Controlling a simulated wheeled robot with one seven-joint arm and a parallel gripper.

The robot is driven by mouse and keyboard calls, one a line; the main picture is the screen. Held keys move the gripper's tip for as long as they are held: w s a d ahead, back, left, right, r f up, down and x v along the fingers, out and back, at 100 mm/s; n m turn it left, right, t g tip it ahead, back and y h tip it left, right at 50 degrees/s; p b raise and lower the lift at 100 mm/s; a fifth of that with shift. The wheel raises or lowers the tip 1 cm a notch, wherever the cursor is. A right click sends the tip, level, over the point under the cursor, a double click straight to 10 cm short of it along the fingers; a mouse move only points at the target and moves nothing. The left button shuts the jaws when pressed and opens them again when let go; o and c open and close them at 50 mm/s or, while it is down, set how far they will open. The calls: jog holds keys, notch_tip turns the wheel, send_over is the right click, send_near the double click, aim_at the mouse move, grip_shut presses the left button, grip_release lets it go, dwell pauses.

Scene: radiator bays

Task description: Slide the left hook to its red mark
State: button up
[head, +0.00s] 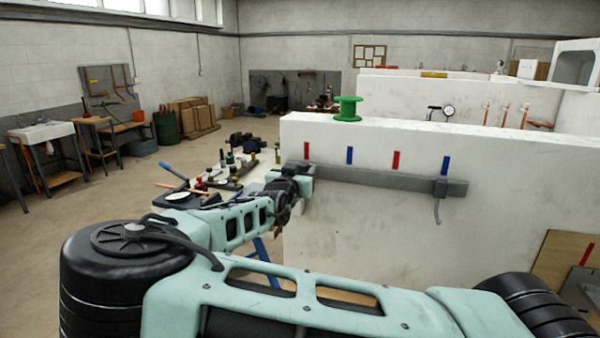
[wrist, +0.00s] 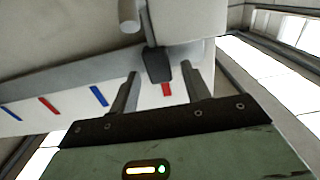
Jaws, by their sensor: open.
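The grey rail (head: 375,177) runs along the white wall, with red and blue marks above it. The left hook is hidden behind my arm in the head view. In the wrist view, which looks upside down, its dark block (wrist: 157,66) shows with a grey rounded end (wrist: 128,14) beyond. The end red mark (head: 306,150) shows beside that block in the wrist view (wrist: 166,89). Another red mark (head: 396,160) is farther right along the rail. My gripper (wrist: 160,70) is open, its fingertips on either side of the dark block; contact cannot be told.
A second hook (head: 437,208) hangs near the rail's right end, under a blue mark (head: 445,165). Another blue mark (head: 349,155) lies between the red marks. A green spool (head: 347,108) stands on the wall top. A cluttered table is left of the wall.

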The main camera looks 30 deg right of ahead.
jog(key=shift+s+a+f+b, duration=0.1)
jog(key=shift+s+a+b, duration=0.2)
jog(key=shift+a, duration=0.1)
jog(key=b+v, duration=0.3)
jog(key=v, duration=1.3)
jog(key=shift+s, duration=0.15)
jog(key=shift+a, duration=0.15)
